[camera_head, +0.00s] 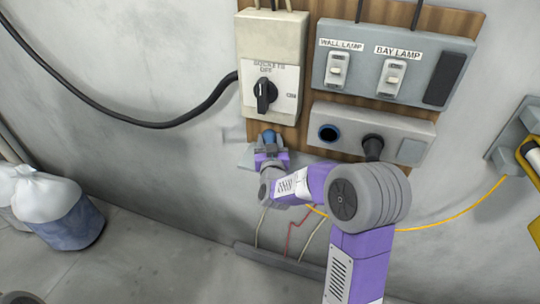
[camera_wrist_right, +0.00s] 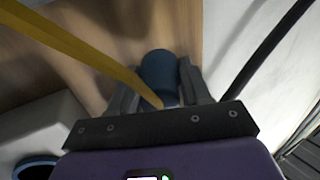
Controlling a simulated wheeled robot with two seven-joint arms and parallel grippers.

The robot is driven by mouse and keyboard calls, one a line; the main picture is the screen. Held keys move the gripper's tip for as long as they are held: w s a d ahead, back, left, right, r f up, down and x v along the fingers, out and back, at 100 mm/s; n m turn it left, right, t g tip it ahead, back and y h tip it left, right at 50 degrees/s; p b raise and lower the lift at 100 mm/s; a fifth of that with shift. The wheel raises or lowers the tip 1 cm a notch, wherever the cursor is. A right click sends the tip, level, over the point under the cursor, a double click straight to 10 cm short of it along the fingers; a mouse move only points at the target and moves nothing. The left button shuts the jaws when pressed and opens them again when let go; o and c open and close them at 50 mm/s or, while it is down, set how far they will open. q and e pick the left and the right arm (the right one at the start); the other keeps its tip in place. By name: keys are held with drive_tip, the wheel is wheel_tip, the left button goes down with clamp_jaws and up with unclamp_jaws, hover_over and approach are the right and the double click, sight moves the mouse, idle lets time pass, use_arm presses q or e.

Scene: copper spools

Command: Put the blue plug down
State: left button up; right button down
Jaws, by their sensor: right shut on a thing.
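The blue plug (camera_head: 268,136) is upright in my right gripper (camera_head: 269,151), just below the switch box. In the right wrist view the blue plug (camera_wrist_right: 159,72) sits between the two grey fingers of the right gripper (camera_wrist_right: 158,88), which are shut on it. A yellow cable (camera_wrist_right: 85,48) runs down to the plug there. A small grey ledge (camera_head: 245,154) shows behind the gripper, partly hidden by it; I cannot tell whether the plug touches it. The blue-ringed socket (camera_head: 329,133) is empty, to the right of the gripper. My left gripper is not in view.
A black plug (camera_head: 373,146) sits in the socket box beside the blue-ringed socket. The switch box (camera_head: 272,88) with a black knob is above my gripper, and a lamp switch panel (camera_head: 430,66) is at upper right. The yellow cable (camera_head: 450,217) hangs across the wall.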

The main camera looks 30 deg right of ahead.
wheel_tip(320, 180, down, 6)
drive_tip(key=shift+w+d+r+b, duration=0.1)
drive_tip(key=shift+r+b, duration=0.15)
drive_tip(key=shift+b, duration=0.45)
drive_tip(key=shift+r, duration=0.1)
drive_tip(key=shift+f+b, duration=0.65)
drive_tip(key=shift+b, duration=0.1)
drive_tip(key=c, duration=0.5)
unclamp_jaws()
